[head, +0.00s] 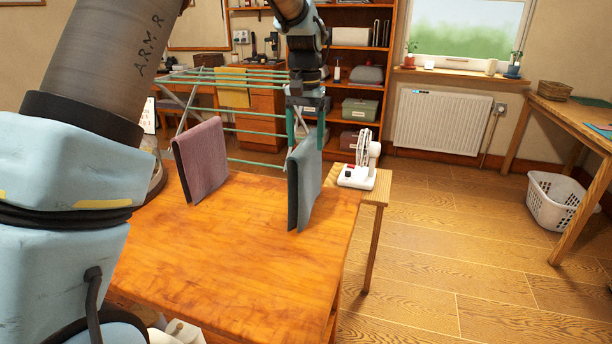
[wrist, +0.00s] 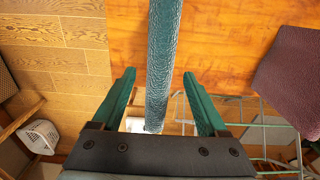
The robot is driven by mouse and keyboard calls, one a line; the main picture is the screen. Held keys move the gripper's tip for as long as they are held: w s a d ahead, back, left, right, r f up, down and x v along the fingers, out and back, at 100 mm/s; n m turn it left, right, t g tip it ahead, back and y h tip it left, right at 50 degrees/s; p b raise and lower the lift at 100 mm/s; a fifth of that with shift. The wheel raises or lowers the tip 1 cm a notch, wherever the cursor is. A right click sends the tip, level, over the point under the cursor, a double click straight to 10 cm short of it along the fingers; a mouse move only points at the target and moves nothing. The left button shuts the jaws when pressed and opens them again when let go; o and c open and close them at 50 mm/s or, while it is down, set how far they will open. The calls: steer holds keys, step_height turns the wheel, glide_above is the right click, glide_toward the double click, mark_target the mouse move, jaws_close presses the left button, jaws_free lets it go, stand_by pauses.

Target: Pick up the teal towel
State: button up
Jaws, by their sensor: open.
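The teal towel (head: 305,187) hangs folded and upright above the right part of the wooden table, in line with the drying rack (head: 255,131). In the wrist view the teal towel (wrist: 163,60) shows as a narrow strip seen from above, running between my fingers. My gripper (head: 306,130) points down at the towel's top edge, with its green fingers open. In the wrist view my gripper (wrist: 160,75) has one finger on each side of the towel, with a visible gap on both sides. Whether the towel's lower edge touches the table is unclear.
A mauve towel (head: 203,158) hangs to the left, also in the wrist view (wrist: 291,75). A yellow cloth (head: 232,88) hangs farther back. A white fan (head: 359,172) stands right of the teal towel. The wooden table (head: 235,260) is clear in front. A white basket (head: 556,199) stands right.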

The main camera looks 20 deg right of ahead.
mark_target(306, 178)
step_height(306, 178, down, 5)
steer(key=shift+s+f+p, duration=0.1)
steer(key=shift+p, duration=0.8)
jaws_close()
stand_by(0.8)
